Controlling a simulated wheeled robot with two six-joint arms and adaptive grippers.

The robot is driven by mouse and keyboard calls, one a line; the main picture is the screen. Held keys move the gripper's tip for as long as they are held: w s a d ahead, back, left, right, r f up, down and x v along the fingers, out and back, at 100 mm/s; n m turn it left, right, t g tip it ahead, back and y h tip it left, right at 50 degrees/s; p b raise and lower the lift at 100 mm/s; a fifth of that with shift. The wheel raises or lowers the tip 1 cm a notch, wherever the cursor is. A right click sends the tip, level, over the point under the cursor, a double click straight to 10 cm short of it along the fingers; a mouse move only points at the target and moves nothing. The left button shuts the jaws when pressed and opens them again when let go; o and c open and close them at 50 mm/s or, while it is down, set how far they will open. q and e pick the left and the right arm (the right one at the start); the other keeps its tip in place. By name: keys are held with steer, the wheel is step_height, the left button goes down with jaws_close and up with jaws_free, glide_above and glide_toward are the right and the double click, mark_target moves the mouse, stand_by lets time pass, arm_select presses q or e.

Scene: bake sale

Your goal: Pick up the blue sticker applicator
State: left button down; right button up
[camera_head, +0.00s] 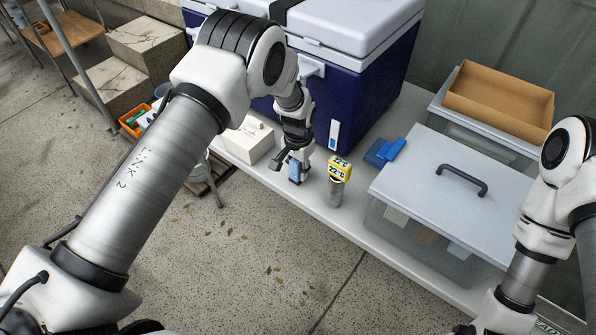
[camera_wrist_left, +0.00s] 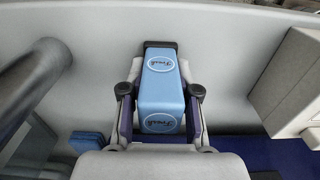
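The blue sticker applicator (camera_wrist_left: 161,90) is a light blue block with round white "Fresh" labels and a dark cap end. In the head view it stands upright (camera_head: 295,172) near the table's front edge, partly hidden by my left gripper. My left gripper (camera_head: 291,166) points down over it. In the left wrist view the two fingers (camera_wrist_left: 161,100) lie on either side of the applicator, very near its sides. I cannot tell whether they press on it. My right arm shows at the right edge of the head view, but its gripper is out of frame.
A grey canister with yellow "22°C" displays (camera_head: 339,170) stands just right of the applicator. A white box (camera_head: 249,141) is to the left. The blue cooler (camera_head: 350,95) stands behind. Dark blue items (camera_head: 384,151) and a lidded clear bin (camera_head: 420,240) are to the right.

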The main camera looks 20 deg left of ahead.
arm_select(q)
steer(key=shift+r, duration=0.1)
steer(key=shift+s+r, duration=0.15)
steer(key=shift+r, duration=0.05)
step_height(320, 180, up, 6)
steer(key=shift+s+a+r+b, duration=0.15)
steer(key=shift+r+b, duration=0.1)
steer(key=shift+b, duration=0.15)
steer(key=s+a, duration=0.3)
steer(key=s, duration=0.6)
steer(key=s+a+b, duration=0.1)
steer(key=s+a, duration=0.2)
steer(key=s, duration=0.6)
steer(key=shift+a, duration=0.25)
steer(key=c, duration=1.5)
jaws_free()
steer(key=shift+s, duration=0.1)
steer(key=shift+c, duration=0.2)
steer(key=shift+f, duration=0.1)
jaws_close()
